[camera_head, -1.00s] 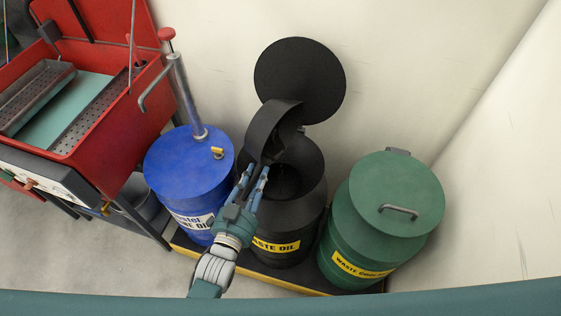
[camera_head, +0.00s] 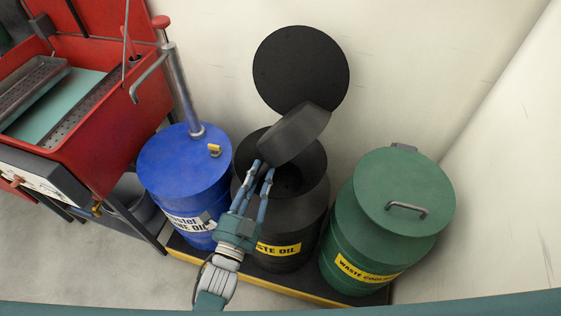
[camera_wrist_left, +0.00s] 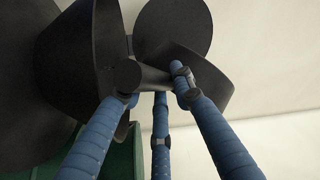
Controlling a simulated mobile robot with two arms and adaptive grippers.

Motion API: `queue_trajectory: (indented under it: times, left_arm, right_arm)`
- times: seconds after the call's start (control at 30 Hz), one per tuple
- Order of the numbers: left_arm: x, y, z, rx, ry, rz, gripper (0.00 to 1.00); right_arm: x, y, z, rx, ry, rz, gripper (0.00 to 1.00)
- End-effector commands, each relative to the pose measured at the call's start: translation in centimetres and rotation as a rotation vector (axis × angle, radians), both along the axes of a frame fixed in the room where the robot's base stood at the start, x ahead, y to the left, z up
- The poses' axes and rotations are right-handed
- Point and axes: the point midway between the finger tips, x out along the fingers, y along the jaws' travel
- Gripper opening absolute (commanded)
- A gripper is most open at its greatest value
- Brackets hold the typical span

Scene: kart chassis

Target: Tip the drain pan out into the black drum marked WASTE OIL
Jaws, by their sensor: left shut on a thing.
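The black drum (camera_head: 290,225) marked WASTE OIL stands in the middle of the head view with its round lid (camera_head: 301,70) swung up against the wall. The dark drain pan (camera_head: 298,134) is steeply tilted above the drum's open top, with its inside hidden from me. My left gripper (camera_head: 263,170) is shut on the pan at its lower left end, over the near side of the drum's mouth. In the left wrist view the blue fingers (camera_wrist_left: 152,82) close around a dark bar-like part of it. No liquid shows. My right gripper is not in view.
A blue drum (camera_head: 185,165) with a pump pipe stands close on the left, and a closed green drum (camera_head: 400,195) on the right. All stand on a dark, yellow-edged platform (camera_head: 265,287). A red parts washer (camera_head: 95,120) is at far left; walls are behind and right.

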Motion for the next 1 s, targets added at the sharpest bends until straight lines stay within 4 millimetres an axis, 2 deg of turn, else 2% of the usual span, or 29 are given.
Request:
queue_trajectory:
  times: [0.03, 0.5, 1.0]
  left_arm:
    - [0.0, -0.1, -0.2, 0.018, -0.022, 0.0, 0.0]
    - [-0.3, -0.5, -0.7, 0.219, -0.17, 0.001, 0.0]
    - [-0.3, -0.7, -0.6, 0.221, -0.168, -0.001, 0.0]
  right_arm:
    - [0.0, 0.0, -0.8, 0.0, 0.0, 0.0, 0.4]
    - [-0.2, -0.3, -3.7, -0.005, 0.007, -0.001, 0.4]
    - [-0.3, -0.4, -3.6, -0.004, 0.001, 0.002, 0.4]
